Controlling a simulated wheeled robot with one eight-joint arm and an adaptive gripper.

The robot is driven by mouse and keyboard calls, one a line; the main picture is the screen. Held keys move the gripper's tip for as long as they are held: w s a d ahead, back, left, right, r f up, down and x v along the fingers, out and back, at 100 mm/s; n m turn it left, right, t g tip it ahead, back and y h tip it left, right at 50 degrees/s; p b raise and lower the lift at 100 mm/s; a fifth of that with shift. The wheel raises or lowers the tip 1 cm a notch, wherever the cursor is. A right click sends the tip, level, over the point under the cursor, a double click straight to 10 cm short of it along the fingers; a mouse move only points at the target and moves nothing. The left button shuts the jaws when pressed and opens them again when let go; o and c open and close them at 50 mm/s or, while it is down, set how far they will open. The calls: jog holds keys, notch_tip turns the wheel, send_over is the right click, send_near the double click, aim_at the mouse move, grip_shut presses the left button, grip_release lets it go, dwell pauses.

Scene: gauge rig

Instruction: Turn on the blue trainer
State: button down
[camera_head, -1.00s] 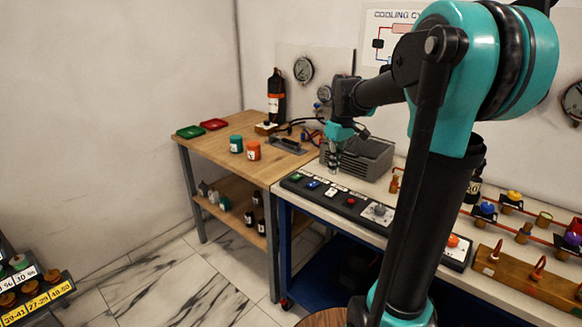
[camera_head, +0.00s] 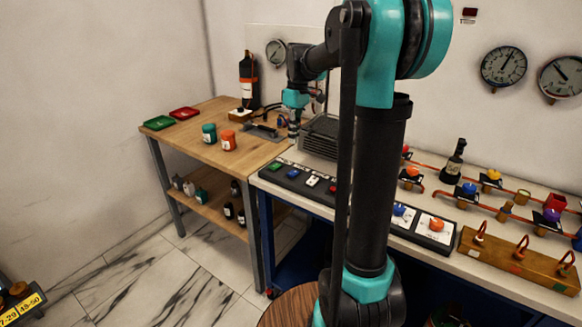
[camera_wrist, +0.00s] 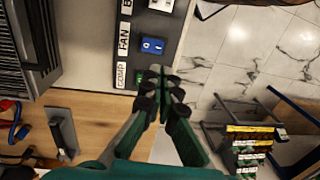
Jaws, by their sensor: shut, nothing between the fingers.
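The blue trainer (camera_head: 263,226) is a bench with a blue frame and a pale top. A dark control strip (camera_head: 352,204) runs along its front edge. At the strip's left end are a green switch (camera_head: 275,167), a blue switch (camera_head: 293,173), a white one (camera_head: 312,181) and a red one (camera_head: 333,188). My gripper (camera_head: 293,130) is shut and empty, above the trainer's left end. In the wrist view my gripper (camera_wrist: 165,76) shows beside the COMP label, with the blue FAN switch (camera_wrist: 152,46) above it. The green switch is barely visible near the fingertips.
A grey finned unit (camera_head: 322,136) stands behind the strip. A wooden table (camera_head: 192,143) adjoins at left with teal and orange jars, trays and a bottle. Valves and pipes cover the trainer's right side. My arm hides part of the strip.

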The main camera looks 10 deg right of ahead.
aim_at(291, 174)
jog(key=f, duration=0.7)
jog(key=s+a+f, duration=0.1)
jog(key=f, duration=0.3)
jog(key=shift+f, duration=0.15)
jog(key=shift+s+a+f, duration=0.1)
jog(key=shift+f, duration=0.15)
jog(key=shift+t+h, duration=0.3)
jog(key=shift+w+d+r, duration=0.15)
jog(key=shift+w+d, duration=0.4)
jog(key=shift+d, duration=0.05)
notch_tip(291, 174, up, 14)
jog(key=s+a, duration=0.1)
dwell(0.3)
